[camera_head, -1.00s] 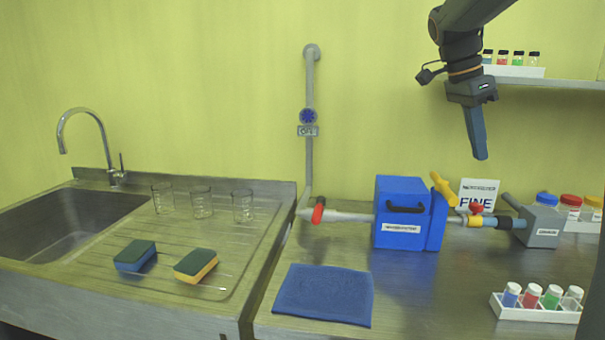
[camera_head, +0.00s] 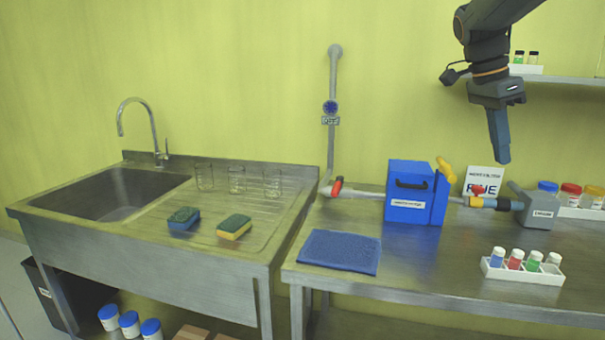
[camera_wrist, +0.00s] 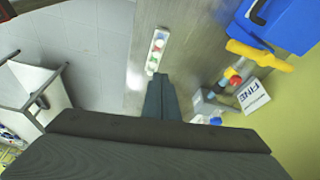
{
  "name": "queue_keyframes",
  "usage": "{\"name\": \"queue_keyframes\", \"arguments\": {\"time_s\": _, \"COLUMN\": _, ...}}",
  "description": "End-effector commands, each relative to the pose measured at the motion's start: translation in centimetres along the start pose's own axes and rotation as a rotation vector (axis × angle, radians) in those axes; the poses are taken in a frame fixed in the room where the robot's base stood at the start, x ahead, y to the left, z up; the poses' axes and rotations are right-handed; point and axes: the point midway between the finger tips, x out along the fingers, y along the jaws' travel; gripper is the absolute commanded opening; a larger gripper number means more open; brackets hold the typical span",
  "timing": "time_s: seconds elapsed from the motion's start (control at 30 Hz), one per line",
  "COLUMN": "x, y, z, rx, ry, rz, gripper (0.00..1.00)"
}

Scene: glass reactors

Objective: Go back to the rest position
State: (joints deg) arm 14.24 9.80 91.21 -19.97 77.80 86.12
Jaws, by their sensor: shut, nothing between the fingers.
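My gripper (camera_head: 504,160) hangs from my arm at the upper right of the head view, pointing down with its fingers together and empty. It is in the air above the right-hand bench, in front of the wall and just right of the blue box (camera_head: 407,204). In the wrist view my gripper (camera_wrist: 162,80) shows its closed fingers. A white rack (camera_wrist: 160,37) of small vials lies beyond the fingertips there, well below them.
The bench holds a blue cloth (camera_head: 340,264), a grey device (camera_head: 538,220), a vial rack (camera_head: 523,275) and lidded jars (camera_head: 571,190). A shelf (camera_head: 565,79) is behind my arm. The sink (camera_head: 115,194), glass beakers (camera_head: 237,180) and two sponges (camera_head: 234,228) are at left.

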Motion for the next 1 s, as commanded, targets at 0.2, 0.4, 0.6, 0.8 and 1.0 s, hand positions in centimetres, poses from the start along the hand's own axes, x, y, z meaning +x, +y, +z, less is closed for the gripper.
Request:
{"name": "queue_keyframes", "arguments": {"time_s": 0.2, "x": 2.5, "y": 0.5, "z": 2.7, "rx": -0.158, "ry": -0.035, "rz": -0.011, "gripper": 0.00}}
{"name": "queue_keyframes", "arguments": {"time_s": 0.4, "x": 5.5, "y": 1.6, "z": 6.9, "rx": -0.380, "ry": -0.078, "rz": -0.038, "gripper": 0.00}}
{"name": "queue_keyframes", "arguments": {"time_s": 0.6, "x": 9.7, "y": 4.2, "z": 13.0, "rx": -0.694, "ry": -0.138, "rz": -0.088, "gripper": 0.00}}
{"name": "queue_keyframes", "arguments": {"time_s": 0.8, "x": 15.8, "y": 10.8, "z": 21.4, "rx": -1.159, "ry": -0.206, "rz": -0.190, "gripper": 0.00}}
{"name": "queue_keyframes", "arguments": {"time_s": 1.0, "x": 20.2, "y": 17.6, "z": 26.6, "rx": -1.513, "ry": -0.225, "rz": -0.287, "gripper": 0.00}}
